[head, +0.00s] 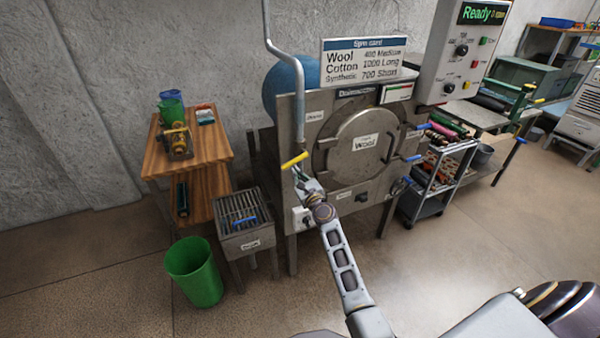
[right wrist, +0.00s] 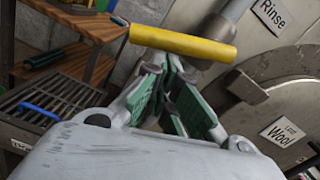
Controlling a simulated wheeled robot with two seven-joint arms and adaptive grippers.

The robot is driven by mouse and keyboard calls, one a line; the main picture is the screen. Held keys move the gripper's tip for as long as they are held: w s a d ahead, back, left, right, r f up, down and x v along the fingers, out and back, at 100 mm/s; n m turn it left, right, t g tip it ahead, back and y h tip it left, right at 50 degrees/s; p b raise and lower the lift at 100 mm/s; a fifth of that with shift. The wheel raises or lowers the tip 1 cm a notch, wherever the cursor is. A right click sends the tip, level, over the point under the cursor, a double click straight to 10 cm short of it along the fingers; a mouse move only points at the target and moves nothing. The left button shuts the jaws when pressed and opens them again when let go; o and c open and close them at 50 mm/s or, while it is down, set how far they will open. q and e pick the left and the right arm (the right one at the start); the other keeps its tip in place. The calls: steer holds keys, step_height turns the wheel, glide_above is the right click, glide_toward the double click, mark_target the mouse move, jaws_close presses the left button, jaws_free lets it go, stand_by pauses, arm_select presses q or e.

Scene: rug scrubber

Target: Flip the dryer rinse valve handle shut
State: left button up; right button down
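The rinse valve handle is a yellow bar (head: 293,160) at the bottom of the grey pipe, at the left of the dryer's front. In the right wrist view the yellow handle (right wrist: 183,43) lies across the picture, under the grey pipe end (right wrist: 236,8) and beside a "Rinse" label (right wrist: 272,18). My right gripper (head: 302,178) is just below the handle. Its green-padded fingers (right wrist: 168,72) reach up to the bar's underside in the picture. Contact and the exact gap between the fingertips are unclear. My left gripper is not in view.
The dryer's round door (head: 362,150) is labelled "Wool". Blue handles stick out at its right. A drain box with a grate (head: 240,215), a green bin (head: 193,272) and a wooden shelf (head: 205,145) stand left. A cart (head: 440,170) stands right. The front floor is clear.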

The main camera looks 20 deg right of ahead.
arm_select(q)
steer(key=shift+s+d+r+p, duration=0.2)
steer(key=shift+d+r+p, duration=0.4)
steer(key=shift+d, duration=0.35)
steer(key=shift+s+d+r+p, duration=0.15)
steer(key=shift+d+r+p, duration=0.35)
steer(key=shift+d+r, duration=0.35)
arm_select(e)
steer(key=shift+a+r+m, duration=0.8)
steer(key=shift+r+m, duration=0.2)
steer(key=shift+m, duration=0.1)
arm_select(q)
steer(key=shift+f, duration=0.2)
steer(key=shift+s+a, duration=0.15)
arm_select(e)
steer(key=s, duration=0.8)
steer(key=shift+a+f, duration=0.2)
steer(key=shift+f, duration=0.2)
steer(key=shift+w, duration=0.15)
